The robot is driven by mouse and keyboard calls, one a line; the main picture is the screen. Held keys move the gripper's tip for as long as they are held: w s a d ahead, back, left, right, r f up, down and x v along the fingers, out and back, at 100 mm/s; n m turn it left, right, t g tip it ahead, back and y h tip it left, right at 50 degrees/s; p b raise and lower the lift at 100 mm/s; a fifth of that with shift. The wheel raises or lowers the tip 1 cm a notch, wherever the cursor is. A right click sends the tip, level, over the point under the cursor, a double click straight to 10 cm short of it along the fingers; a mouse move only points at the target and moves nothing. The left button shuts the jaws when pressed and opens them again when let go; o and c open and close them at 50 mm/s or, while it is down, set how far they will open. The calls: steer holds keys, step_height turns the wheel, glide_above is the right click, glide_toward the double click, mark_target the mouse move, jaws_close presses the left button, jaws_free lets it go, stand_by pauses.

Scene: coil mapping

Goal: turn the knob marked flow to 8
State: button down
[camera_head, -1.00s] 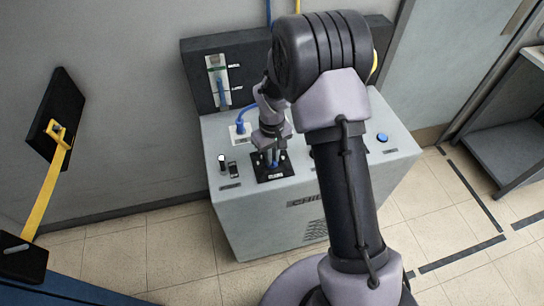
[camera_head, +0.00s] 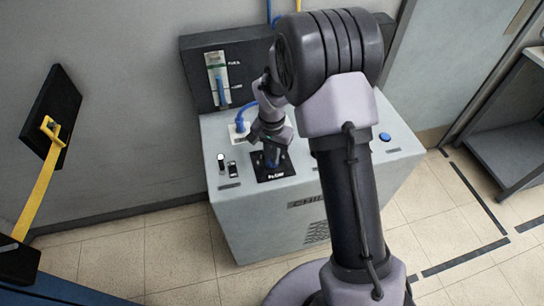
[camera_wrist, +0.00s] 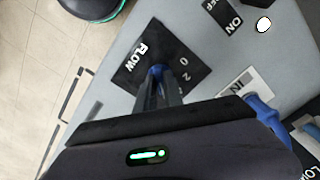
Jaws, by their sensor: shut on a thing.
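The flow knob is blue and shows in the wrist view (camera_wrist: 156,71) as a small part between my fingertips. It sits on a black square plate (camera_wrist: 128,72) marked FLOW, with the numbers 0 and 2 visible to its right. The other marks and the knob's pointer are hidden or cannot be made out. In the head view the plate (camera_head: 262,174) lies on top of the grey chiller cabinet (camera_head: 240,210). My gripper (camera_head: 272,163) points down over the plate and is shut on the knob; it also shows in the wrist view (camera_wrist: 156,88).
A small switch (camera_head: 222,163) is to the left, and a blue button (camera_head: 385,137) is at the cabinet's right. A dark back panel (camera_head: 200,85) with a flow gauge stands behind.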

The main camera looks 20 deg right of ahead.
mark_target(271, 158)
steer(key=m+b, duration=0.2)
steer(key=m, duration=0.4)
steer(key=shift+w+m, duration=0.1)
steer(key=shift+m, duration=0.2)
stand_by(0.5)
steer(key=c, duration=1.5)
jaws_free()
steer(key=shift+o, duration=0.2)
step_height(271, 158, up, 18)
steer(key=p, duration=0.6)
steer(key=shift+f, duration=0.25)
